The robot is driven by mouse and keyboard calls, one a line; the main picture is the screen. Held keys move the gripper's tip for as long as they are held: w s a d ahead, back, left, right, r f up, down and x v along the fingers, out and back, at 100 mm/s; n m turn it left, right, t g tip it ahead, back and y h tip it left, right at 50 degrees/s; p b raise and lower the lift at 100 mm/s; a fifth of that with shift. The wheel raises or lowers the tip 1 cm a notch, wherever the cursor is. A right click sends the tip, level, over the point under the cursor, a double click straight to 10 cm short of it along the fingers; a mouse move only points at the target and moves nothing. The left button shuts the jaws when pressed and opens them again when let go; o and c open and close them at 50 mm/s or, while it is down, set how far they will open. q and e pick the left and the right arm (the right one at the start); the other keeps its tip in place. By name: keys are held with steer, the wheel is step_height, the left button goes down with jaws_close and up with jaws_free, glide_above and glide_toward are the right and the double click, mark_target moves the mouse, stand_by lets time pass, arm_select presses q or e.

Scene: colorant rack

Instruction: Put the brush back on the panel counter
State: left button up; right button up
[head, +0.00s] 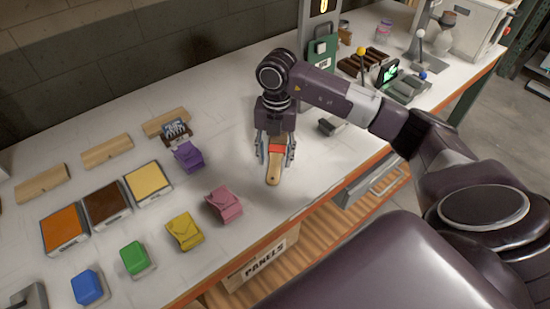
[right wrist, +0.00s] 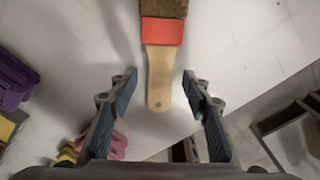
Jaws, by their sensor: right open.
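The brush (head: 273,173) has a pale wooden handle, a red band and brown bristles. It appears to lie on the white counter (head: 235,255), handle toward the front edge. My right gripper (head: 276,158) points down over it, with one finger on each side. In the right wrist view the brush (right wrist: 160,70) lies between the two open fingers of the gripper (right wrist: 160,82), with a clear gap on both sides. The gripper hides the bristles in the head view. My left gripper is not in view.
Colored blocks, including purple (head: 188,157), pink (head: 224,204) and yellow (head: 185,231), stand left of the brush. Orange, brown and yellow panels (head: 148,184) lie farther left. A "PANELS" box (head: 262,264) sits below the counter. The counter just left of the gripper is clear.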

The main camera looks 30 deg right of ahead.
mark_target(276, 162)
step_height(276, 162, up, 11)
steer(key=b, duration=0.2)
steer(key=shift+d, duration=0.2)
steer(key=shift+w, duration=0.15)
